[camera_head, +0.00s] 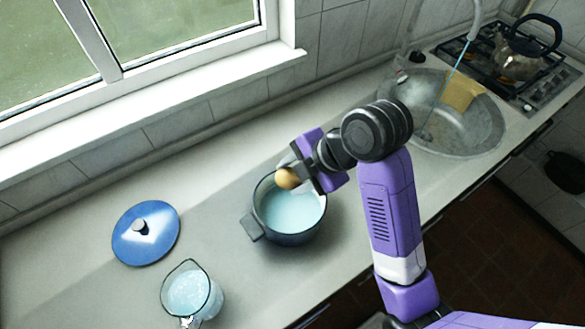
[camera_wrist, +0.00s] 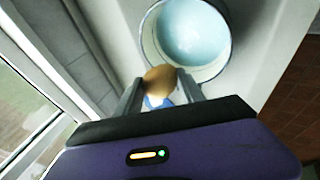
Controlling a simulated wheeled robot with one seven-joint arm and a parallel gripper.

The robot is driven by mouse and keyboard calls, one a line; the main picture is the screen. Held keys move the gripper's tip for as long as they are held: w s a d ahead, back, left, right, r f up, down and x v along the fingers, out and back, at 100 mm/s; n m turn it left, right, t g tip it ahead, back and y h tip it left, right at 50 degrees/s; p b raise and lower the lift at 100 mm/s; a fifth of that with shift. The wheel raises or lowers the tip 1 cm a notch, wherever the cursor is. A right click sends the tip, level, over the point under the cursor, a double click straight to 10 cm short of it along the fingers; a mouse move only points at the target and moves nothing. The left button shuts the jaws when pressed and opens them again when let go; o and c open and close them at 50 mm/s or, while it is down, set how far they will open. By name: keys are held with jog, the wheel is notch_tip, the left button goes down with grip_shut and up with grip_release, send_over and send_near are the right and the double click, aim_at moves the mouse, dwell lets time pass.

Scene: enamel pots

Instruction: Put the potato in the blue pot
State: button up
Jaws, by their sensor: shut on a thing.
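The potato (camera_head: 287,179) is small and tan. My gripper (camera_head: 291,172) is shut on it and holds it at the back rim of the pot, in the head view. In the wrist view the potato (camera_wrist: 159,79) sits between the two fingertips (camera_wrist: 158,88). The pot (camera_head: 290,215) is dark outside with a pale blue inside, stands open on the counter and has a side handle at its left. The wrist view shows the pot (camera_wrist: 194,32) just beyond the potato.
A glass jug (camera_head: 192,292) with pale contents stands at the front left. A metal sink (camera_head: 470,125) with a yellowish thing in it is at the right, and a kettle (camera_head: 520,60) stands on the hob behind. The window and tiled wall bound the counter at the back.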

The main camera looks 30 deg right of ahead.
notch_tip(320, 180, down, 9)
jog(key=b, duration=0.3)
jog(key=shift+f, duration=0.1)
dwell(0.4)
jog(key=o, duration=1.5)
jog(key=shift+r+p, duration=1.5)
jog(key=shift+r, duration=2.05)
